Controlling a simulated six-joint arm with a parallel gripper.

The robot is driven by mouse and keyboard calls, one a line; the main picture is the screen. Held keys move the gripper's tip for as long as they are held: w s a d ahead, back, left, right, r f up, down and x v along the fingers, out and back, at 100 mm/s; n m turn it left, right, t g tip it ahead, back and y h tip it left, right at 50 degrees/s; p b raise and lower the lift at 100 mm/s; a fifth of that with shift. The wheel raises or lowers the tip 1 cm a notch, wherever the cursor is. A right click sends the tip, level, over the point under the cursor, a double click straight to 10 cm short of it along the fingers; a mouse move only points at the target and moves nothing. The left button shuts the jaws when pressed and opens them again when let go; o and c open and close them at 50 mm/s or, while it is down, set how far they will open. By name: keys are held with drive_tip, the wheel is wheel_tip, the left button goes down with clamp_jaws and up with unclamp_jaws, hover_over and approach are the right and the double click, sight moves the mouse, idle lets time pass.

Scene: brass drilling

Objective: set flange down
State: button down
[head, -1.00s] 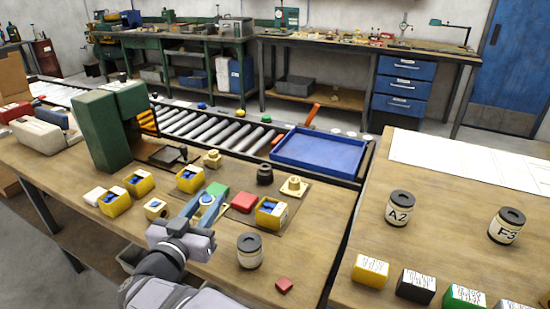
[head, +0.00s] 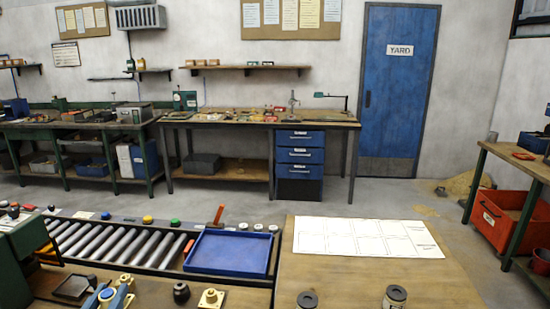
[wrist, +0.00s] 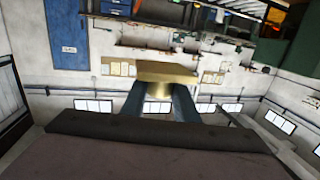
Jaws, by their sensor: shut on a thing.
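My gripper (wrist: 160,108) shows in the wrist view with its two dark blue fingers closed on a brass flange (wrist: 168,72). The flange's broad plate faces away from the fingers, and its round boss lies between them. Another brass flange (head: 211,299) with a square plate sits on the bench to the right.
A dark round part (head: 181,292) stands between the brass pieces. A blue tray (head: 228,252) lies beyond, beside the roller conveyor (head: 120,245). A white sheet with boxes (head: 365,238) covers part of the right bench (head: 350,276).

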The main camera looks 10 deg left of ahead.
sight(107, 294)
wheel_tip(107, 294, up, 5)
drive_tip(key=p, duration=0.3)
drive_tip(key=shift+f, duration=0.1)
drive_tip(key=shift+f, duration=0.15)
idle(0.7)
wheel_tip(107, 294, down, 21)
drive_tip(key=b, duration=2.1)
drive_tip(key=shift+f, duration=4.75)
drive_tip(key=shift+f, duration=0.15)
